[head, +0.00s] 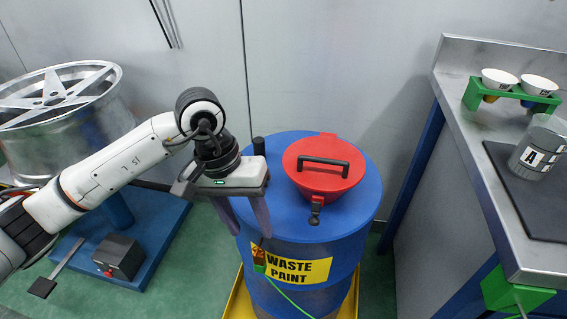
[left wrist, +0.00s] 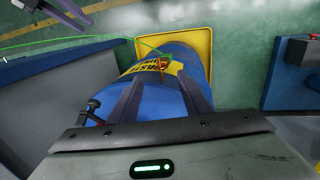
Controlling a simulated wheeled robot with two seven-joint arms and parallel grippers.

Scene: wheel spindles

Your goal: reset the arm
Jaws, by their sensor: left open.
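My left arm reaches in from the left in the head view. Its gripper (head: 252,236) points down in front of the blue waste paint barrel (head: 358,215), at the left of the red funnel lid (head: 325,178). The jaws are apart with nothing seen between them. In the left wrist view the two fingers (left wrist: 160,78) stand apart in front of the barrel and its yellow label. A small orange and green piece (head: 259,257) with a green cable shows at the label, just below the fingers. I cannot tell whether the fingers touch the barrel.
A metal wheel (head: 62,95) stands at left above a blue base (head: 150,262). At right a grey bench (head: 475,130) carries a green cup holder (head: 512,97) and a grey cup marked A (head: 540,150). A yellow tray (head: 236,303) lies under the barrel.

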